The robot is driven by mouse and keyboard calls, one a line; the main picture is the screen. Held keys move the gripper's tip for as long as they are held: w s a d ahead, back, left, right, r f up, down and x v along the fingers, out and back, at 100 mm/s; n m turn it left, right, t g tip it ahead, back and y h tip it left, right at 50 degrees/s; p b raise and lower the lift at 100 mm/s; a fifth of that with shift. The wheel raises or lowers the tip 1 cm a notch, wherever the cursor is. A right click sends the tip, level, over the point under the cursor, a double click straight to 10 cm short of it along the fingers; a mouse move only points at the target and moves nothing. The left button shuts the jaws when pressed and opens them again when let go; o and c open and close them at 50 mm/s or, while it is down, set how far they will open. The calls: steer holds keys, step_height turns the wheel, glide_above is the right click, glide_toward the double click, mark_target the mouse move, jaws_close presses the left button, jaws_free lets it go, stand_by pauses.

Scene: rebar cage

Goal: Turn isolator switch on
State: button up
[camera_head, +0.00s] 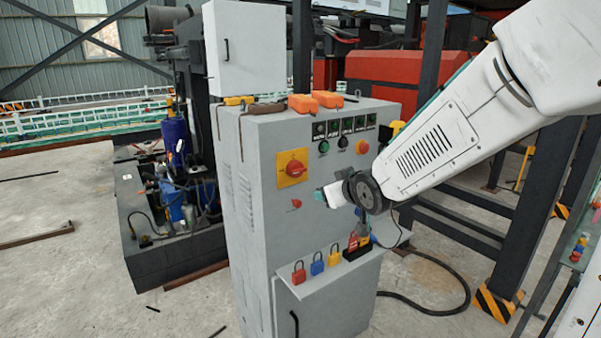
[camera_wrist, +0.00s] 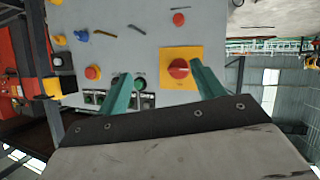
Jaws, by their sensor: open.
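The isolator switch (camera_head: 293,168) is a red rotary handle on a square yellow plate, on the front of a grey cabinet (camera_head: 262,225). In the head view its handle looks roughly level. In the wrist view the switch (camera_wrist: 179,68) lies between the finger directions, close beside the right finger's tip. My gripper (camera_head: 322,196) is in front of the cabinet, right of and lower than the switch in the head view. Its teal fingers (camera_wrist: 160,70) are spread and nothing is between them. I see no contact with the switch; the exact gap to the panel is unclear.
A red mushroom button (camera_head: 362,147), a small red button (camera_head: 296,203) and dark labelled switches share the panel. A shelf (camera_head: 338,267) with coloured padlocks sticks out below. Orange boxes (camera_head: 303,103) lie on top. Steel posts stand at right; floor is open at left.

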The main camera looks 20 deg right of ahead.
mark_target(299, 172)
steer(key=w+a+t+y, duration=0.1)
steer(key=w, duration=0.4)
steer(key=w+a+n+t+y, duration=0.1)
steer(key=w+a+t, duration=0.1)
steer(key=w, duration=0.2)
steer(key=w+a+n+t+y, duration=0.1)
steer(key=w, duration=0.4)
steer(key=shift+w+a+f+t+y, duration=0.3)
steer(key=shift+w+f+t, duration=0.05)
steer(key=shift+f+t, duration=0.05)
steer(key=c, duration=0.9)
